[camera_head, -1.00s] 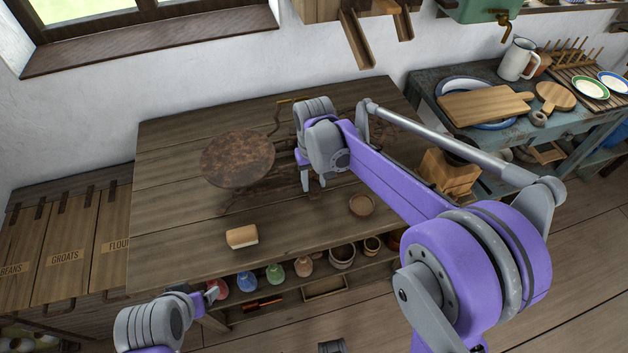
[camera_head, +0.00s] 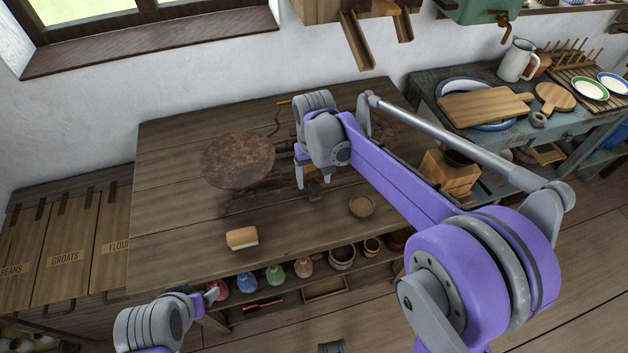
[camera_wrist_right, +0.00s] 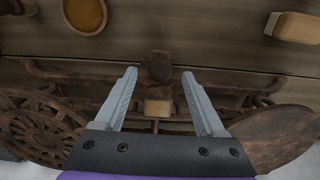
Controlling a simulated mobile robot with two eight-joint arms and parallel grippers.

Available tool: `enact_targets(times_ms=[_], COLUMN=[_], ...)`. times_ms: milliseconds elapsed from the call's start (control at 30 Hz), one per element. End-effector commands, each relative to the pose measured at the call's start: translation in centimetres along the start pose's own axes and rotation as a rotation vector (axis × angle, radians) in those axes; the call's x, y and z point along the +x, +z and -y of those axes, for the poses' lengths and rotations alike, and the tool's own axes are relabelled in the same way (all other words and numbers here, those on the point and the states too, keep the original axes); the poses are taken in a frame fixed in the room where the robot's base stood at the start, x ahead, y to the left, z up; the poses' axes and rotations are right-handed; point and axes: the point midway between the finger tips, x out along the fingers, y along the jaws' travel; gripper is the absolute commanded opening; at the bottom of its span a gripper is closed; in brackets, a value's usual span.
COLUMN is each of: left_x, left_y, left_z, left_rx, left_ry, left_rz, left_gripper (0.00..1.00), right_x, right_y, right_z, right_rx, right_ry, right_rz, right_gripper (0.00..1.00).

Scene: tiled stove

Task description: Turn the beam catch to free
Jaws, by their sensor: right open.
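A rusty scale stands on the wooden table. Its round plate (camera_head: 237,159) is in the head view, and also at the right of the wrist view (camera_wrist_right: 275,138). My right gripper (camera_head: 313,186) is over the scale's right part. In the wrist view its two fingers (camera_wrist_right: 159,74) are apart and empty. A dark knob (camera_wrist_right: 160,68) shows between the fingertips, with a small tan block (camera_wrist_right: 157,106) deeper between the fingers. I cannot tell which is the catch, or whether a finger touches either. My left gripper (camera_head: 211,293) is low by the table's front edge, its jaws unclear.
A small bowl (camera_head: 361,206) and a pale-sided brown block (camera_head: 242,238) lie on the table's front part. A spoked wheel (camera_wrist_right: 40,128) is at the wrist view's left. Several jars stand on the shelf below. The table's left part is clear.

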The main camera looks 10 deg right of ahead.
Motion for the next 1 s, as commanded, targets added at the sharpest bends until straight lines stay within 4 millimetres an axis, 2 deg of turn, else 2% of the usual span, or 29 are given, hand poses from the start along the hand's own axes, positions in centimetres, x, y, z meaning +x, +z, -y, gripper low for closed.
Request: enact_targets(times_ms=[200,433,600,1000], left_x=[-0.4,-0.6,-0.6,-0.6], left_y=[-0.3,-0.5,-0.5,-0.5], left_z=[0.0,0.0,0.0,0.0], left_rx=[0.0,0.0,0.0,0.0], left_ry=[0.0,0.0,0.0,0.0], left_rz=[-0.002,-0.003,-0.003,-0.003], left_gripper=[0.76,0.76,0.76,0.76], right_x=[-4.7,-8.1,-8.9,-8.9], right_y=[0.0,0.0,0.0,0.0], right_z=[0.0,0.0,0.0,0.0], right_rx=[0.0,0.0,0.0,0.0], right_ry=[0.0,0.0,0.0,0.0], right_rz=[0.0,0.0,0.0,0.0], right_gripper=[0.72,0.72,0.72,0.72])
